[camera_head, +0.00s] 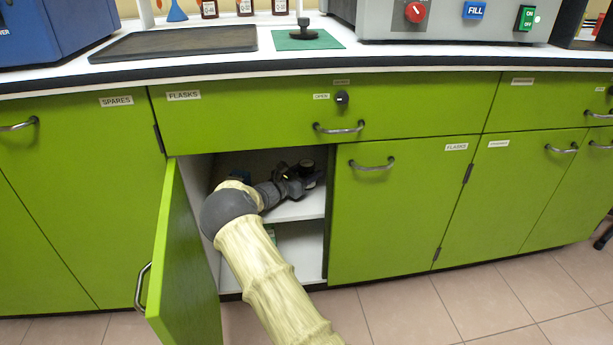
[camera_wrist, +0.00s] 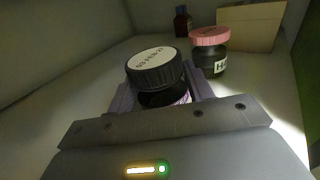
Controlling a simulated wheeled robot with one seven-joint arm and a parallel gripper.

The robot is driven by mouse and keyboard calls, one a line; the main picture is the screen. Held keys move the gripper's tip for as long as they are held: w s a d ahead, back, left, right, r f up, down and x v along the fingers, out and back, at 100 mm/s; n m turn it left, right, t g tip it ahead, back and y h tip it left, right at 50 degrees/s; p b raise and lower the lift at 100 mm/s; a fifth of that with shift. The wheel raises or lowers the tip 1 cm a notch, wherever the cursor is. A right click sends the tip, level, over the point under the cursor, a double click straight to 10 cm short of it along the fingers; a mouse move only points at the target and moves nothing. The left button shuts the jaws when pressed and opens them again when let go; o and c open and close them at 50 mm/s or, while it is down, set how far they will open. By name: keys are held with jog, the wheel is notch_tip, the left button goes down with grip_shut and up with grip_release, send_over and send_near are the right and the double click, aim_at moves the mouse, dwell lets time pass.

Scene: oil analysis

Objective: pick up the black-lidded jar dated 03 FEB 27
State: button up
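The black-lidded jar (camera_wrist: 155,78) stands in the middle of the wrist view. The round label on its lid appears to read 03 FEB 27, tilted. My gripper (camera_wrist: 163,98) has one finger on each side of the jar, just below its lid. Whether the fingers press on the glass cannot be told, as the lid and the gripper body hide the contact. In the head view my gripper (camera_head: 290,183) reaches into the open cupboard above the upper shelf, with a dark jar lid (camera_head: 306,166) at its end.
A pink-lidded jar (camera_wrist: 209,52) stands close behind on the right. The open green door (camera_head: 183,262) is left of my arm, and the cupboard shelf (camera_head: 300,208) lies under the gripper.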

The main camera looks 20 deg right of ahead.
aim_at(308, 163)
jog(key=shift+c, duration=1.1)
jog(key=shift+r, duration=0.1)
jog(key=shift+r, duration=0.25)
notch_tip(308, 163, up, 3)
jog(key=shift+s+r, duration=0.1)
jog(key=shift+s, duration=0.05)
jog(key=s+a+b, duration=0.8)
jog(key=s+a, duration=0.3)
jog(key=s, duration=0.2)
jog(key=shift+s+a, duration=0.15)
jog(key=shift+a, duration=0.25)
jog(key=shift+a, duration=0.1)
